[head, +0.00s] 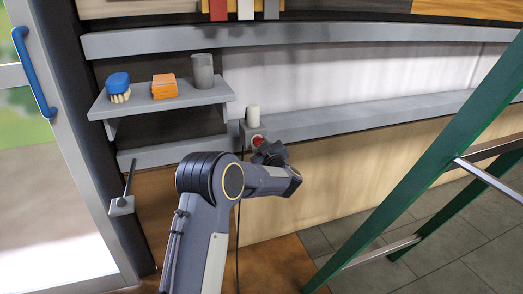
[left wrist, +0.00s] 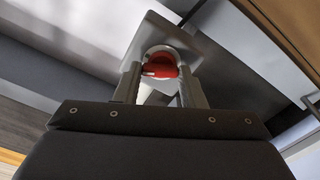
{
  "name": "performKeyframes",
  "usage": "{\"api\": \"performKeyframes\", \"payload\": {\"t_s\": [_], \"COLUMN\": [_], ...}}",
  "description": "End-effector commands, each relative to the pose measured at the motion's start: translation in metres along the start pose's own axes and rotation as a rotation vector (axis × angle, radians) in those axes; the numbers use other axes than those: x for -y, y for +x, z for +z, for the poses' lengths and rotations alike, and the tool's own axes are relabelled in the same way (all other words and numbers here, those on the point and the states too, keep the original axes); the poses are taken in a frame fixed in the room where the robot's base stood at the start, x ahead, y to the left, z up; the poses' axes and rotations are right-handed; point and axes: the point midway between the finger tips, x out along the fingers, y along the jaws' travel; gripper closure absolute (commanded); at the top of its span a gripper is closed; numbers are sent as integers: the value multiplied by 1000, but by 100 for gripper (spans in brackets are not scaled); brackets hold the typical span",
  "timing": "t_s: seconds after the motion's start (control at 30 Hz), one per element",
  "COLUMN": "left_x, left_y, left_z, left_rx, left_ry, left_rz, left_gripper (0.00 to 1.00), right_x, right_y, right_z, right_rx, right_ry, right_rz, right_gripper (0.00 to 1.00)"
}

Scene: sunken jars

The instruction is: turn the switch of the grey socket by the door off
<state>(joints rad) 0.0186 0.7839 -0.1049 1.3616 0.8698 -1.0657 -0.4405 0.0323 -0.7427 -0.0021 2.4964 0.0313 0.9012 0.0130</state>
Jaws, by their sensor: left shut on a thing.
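A grey socket (head: 245,130) with a red switch (head: 258,141) sits at the wall ledge, right of the small shelf. A white cylinder (head: 253,117) stands above the socket. My left gripper (head: 262,149) is at the socket's front and partly covers it. In the left wrist view the red switch (left wrist: 160,66) lies between the two fingers of my left gripper (left wrist: 158,80), which are shut on it. The grey socket plate (left wrist: 178,40) is behind it. I cannot read whether the switch is on or off. My right gripper is not in view.
A glass door with a blue handle (head: 34,72) is at the left. A grey box with a lever (head: 121,205) is beside it. The small shelf (head: 160,104) holds a blue brush (head: 118,82), orange blocks (head: 164,86) and a grey cup (head: 202,70). A green ladder (head: 430,160) stands at the right.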

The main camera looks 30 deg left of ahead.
Motion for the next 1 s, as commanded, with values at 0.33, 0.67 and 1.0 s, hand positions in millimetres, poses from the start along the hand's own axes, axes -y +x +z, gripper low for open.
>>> {"api": "performKeyframes", "payload": {"t_s": [0.33, 0.67, 1.0], "left_x": [2, 3, 3], "left_y": [0, 0, 0], "left_z": [3, 3, 3], "left_rx": [1, 1, 3], "left_ry": [-332, -645, -927], "left_rz": [0, 0, -1], "left_gripper": [86, 86, 86], "right_x": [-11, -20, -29], "right_y": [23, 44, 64], "right_z": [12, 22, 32], "right_rx": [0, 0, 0], "right_ry": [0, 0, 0], "right_rz": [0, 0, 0], "right_gripper": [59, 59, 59]}}
